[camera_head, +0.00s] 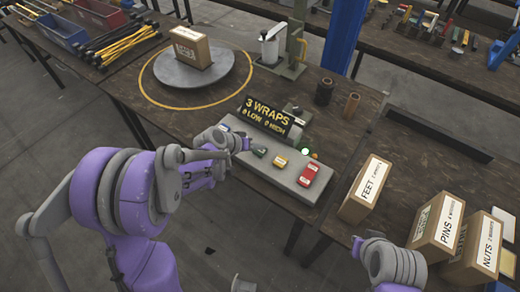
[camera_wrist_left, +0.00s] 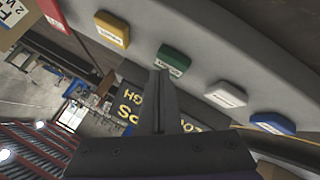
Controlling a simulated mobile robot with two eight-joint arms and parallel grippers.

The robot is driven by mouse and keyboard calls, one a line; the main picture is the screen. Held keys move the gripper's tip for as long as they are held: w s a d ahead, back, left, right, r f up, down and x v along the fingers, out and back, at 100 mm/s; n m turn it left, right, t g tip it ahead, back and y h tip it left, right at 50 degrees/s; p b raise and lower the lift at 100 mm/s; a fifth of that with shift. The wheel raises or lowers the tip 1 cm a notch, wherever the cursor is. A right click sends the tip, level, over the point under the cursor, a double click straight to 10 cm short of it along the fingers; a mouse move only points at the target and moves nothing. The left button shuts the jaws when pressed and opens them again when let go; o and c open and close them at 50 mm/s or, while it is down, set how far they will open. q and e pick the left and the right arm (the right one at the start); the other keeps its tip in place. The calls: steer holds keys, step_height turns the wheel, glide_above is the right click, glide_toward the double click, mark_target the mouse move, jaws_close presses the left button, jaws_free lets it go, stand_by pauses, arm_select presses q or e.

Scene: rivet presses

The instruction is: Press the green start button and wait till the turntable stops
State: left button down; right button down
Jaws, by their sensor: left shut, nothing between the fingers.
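The green start button (camera_head: 260,151) is on the sloped grey control panel (camera_head: 240,125), between other coloured buttons. It also shows in the left wrist view (camera_wrist_left: 174,60). My left gripper (camera_head: 244,143) is shut and empty. Its fingertips (camera_wrist_left: 162,76) are close to the green button, and I cannot tell whether they touch it. The turntable (camera_head: 170,72) is a round grey disc inside a yellow ring, with a cardboard box (camera_head: 189,48) on it. Whether it is turning cannot be told. My right gripper's fingers do not show.
A yellow button (camera_head: 280,160) and a red button (camera_head: 309,175) sit to the right of the green one. A sign (camera_head: 270,116) reads "3 WRAPS". Labelled boxes (camera_head: 366,190) stand on the right.

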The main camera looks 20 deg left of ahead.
mark_target(258, 152)
arm_select(q)
steer(key=shift+f, duration=0.3)
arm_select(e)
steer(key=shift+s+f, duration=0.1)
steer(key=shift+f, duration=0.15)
arm_select(q)
steer(key=shift+r+p, duration=0.35)
steer(key=shift+r, duration=0.6)
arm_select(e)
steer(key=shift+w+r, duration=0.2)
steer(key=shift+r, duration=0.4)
